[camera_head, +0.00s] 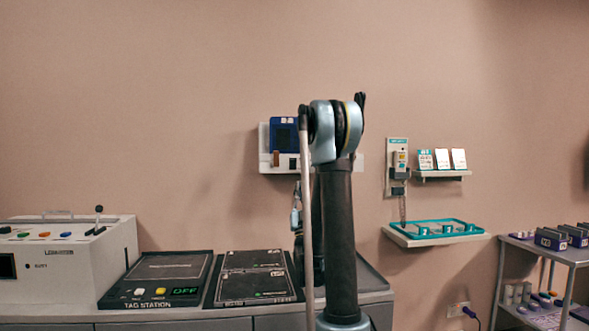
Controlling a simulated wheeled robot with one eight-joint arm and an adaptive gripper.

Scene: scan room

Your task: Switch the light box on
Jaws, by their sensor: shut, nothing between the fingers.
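A flat black unit marked TAG STATION (160,272) lies on the counter at the left. Its front strip has a white button (139,292), a yellow button (160,291) and a green display reading OFF (185,291). I see no label naming a light box, so I cannot tell for sure that this unit is it. Its large panel is dark. My arm stands upright right of centre, in front of the counter, and bends at the top.
A black two-panel unit (252,282) lies right of the tag station. A white console (66,262) with buttons and a lever stands left. A wall holder (284,136) is partly behind my arm. Right are a teal tray (434,229) on a shelf and a cart (560,252).

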